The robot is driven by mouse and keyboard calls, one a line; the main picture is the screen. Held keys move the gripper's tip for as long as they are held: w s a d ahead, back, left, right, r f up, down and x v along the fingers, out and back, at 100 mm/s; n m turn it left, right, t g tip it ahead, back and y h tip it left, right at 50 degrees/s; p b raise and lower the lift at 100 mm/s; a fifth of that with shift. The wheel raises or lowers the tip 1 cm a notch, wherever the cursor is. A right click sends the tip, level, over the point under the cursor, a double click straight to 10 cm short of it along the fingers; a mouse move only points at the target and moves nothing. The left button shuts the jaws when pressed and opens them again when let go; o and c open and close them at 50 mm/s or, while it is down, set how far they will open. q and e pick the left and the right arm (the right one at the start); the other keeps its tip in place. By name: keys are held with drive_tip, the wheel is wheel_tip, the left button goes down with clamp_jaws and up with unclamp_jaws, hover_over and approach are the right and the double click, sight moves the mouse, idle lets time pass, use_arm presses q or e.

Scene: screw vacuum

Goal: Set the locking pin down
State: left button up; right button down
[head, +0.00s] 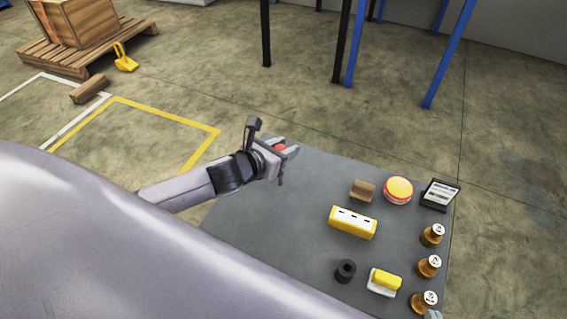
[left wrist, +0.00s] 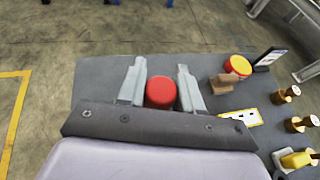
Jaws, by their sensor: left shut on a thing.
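My left gripper (head: 286,146) is over the far left corner of the grey table. It is shut on a red round-topped piece, which I take to be the locking pin (head: 280,147). In the left wrist view, the pin's red top (left wrist: 160,91) sits between the two grey fingers of the left gripper (left wrist: 160,68). The lower part of the pin is hidden, and I cannot tell whether it touches the table. My right gripper is not identifiable in either view.
The grey table (head: 260,220) is bare at its left and middle. On its right stand a yellow box (head: 353,222), a brown block (head: 363,190), a red-yellow round item (head: 398,190), a black-framed sign (head: 440,194), a black ring (head: 345,271), a yellow block on white (head: 385,281) and brass weights (head: 429,266).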

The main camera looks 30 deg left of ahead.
use_arm(q)
wheel_tip(320, 180, down, 4)
drive_tip(key=shift+f+b, duration=0.2)
drive_tip(key=shift+b, duration=0.7)
drive_tip(key=o, duration=1)
drive_tip(key=shift+o, duration=0.2)
use_arm(e)
drive_tip(key=shift+w+a+r+y, duration=0.15)
drive_tip(key=shift+w+a+y, duration=0.15)
drive_tip(key=shift+a, duration=0.25)
use_arm(q)
drive_tip(key=shift+r, duration=0.1)
